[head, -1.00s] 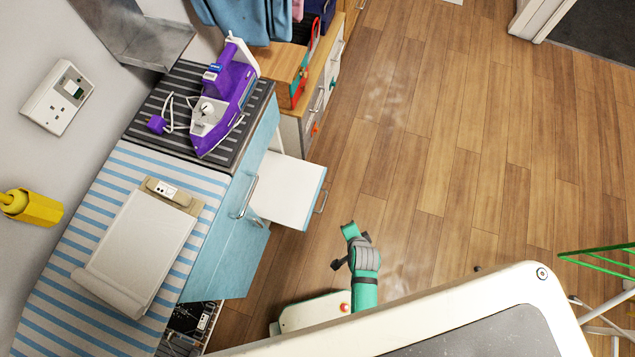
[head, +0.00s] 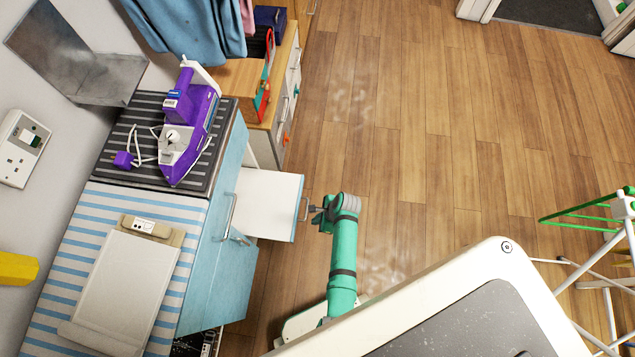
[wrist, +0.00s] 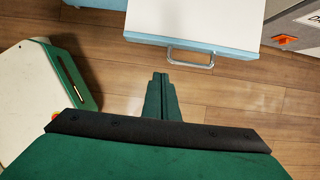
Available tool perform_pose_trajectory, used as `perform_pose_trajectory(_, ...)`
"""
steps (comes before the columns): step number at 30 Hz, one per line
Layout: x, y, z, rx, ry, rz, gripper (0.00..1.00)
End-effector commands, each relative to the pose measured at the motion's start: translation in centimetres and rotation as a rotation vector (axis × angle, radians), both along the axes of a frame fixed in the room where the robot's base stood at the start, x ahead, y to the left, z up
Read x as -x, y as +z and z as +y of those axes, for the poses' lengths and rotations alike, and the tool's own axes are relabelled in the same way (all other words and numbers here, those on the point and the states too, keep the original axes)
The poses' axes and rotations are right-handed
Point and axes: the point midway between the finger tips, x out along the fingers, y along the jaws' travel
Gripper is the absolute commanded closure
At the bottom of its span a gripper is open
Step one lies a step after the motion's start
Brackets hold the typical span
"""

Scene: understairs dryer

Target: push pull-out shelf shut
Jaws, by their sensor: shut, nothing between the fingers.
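The pull-out shelf (head: 268,203) is a white board with a pale blue front edge. It sticks out from the blue cabinet under the worktop, over the floor. A metal bar handle (head: 305,208) is on its front. In the wrist view the shelf (wrist: 195,20) is at the top, with its handle (wrist: 190,58) below the blue edge. My gripper (head: 316,209) is shut and empty, just in front of the handle. In the wrist view its closed fingertips (wrist: 160,77) point at the handle's left end.
The blue cabinet (head: 218,270) has another bar handle beside the shelf. A purple iron (head: 188,130) stands on the dark ribbed mat above. A drawer unit (head: 285,100) is beyond the shelf. A green and white rack (head: 605,230) stands at right. The wooden floor between is clear.

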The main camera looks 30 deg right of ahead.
Motion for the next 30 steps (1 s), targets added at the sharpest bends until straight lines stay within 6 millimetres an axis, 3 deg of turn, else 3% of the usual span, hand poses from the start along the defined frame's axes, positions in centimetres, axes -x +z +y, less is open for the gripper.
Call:
perform_pose_trajectory(10,-1.2,-5.4,1.9,0.0,0.004,0.001,1.0)
perform_pose_trajectory(18,-3.1,-5.1,4.6,0.002,0.004,-0.002,1.0)
perform_pose_trajectory(30,-3.4,-5.1,5.0,0.002,0.001,-0.002,1.0)
